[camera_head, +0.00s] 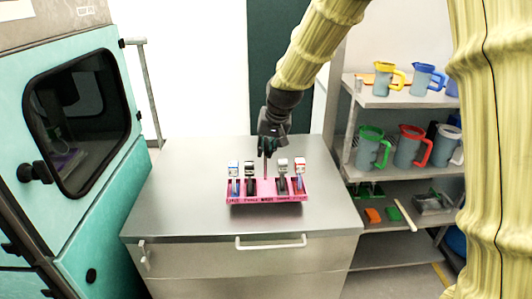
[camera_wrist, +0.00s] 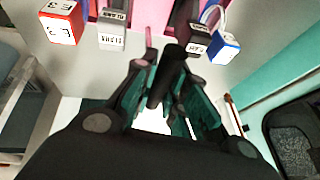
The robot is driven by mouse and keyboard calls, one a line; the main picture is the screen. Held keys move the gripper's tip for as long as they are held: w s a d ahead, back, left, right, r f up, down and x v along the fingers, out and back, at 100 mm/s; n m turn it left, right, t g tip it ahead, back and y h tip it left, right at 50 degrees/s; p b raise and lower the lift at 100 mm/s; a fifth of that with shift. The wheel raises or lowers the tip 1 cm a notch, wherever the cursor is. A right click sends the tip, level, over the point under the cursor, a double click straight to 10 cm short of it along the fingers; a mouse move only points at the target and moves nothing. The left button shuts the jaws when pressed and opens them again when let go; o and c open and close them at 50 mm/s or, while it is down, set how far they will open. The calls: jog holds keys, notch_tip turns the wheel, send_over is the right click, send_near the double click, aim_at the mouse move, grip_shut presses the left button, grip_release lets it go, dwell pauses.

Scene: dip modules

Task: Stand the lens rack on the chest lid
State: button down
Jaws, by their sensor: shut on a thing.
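The lens rack (camera_head: 262,199) is a pink rack with a thin upright post in its middle and labels along its front. Several small tagged pieces stand in it, with white, red and blue heads. My gripper (camera_head: 267,149) is above it, shut on the rack's post. In the wrist view my gripper (camera_wrist: 166,92) closes around a dark grip at the post, and the pink rack (camera_wrist: 151,42) shows behind it. The rack looks upright over the middle of the chest lid (camera_head: 185,205), a plain grey metal top. I cannot tell whether its base touches the lid.
A teal cabinet (camera_head: 100,190) with a dark window stands at the left. A shelf unit (camera_head: 405,100) at the right holds several jugs, such as a yellow one (camera_head: 384,79). The chest's front has a white handle (camera_head: 270,243). The lid around the rack is clear.

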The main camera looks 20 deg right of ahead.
jog(key=shift+w+d+p, duration=0.15)
jog(key=shift+w+p, duration=0.15)
jog(key=shift+w, duration=0.15)
jog(key=shift+f+p, duration=0.8)
jog(key=shift+f, duration=0.95)
jog(key=c, duration=1.4)
grip_release()
jog(key=shift+f, duration=0.15)
jog(key=shift+c, duration=0.2)
jog(key=shift+s, duration=0.1)
jog(key=b+v, duration=0.3)
jog(key=v, duration=0.9)
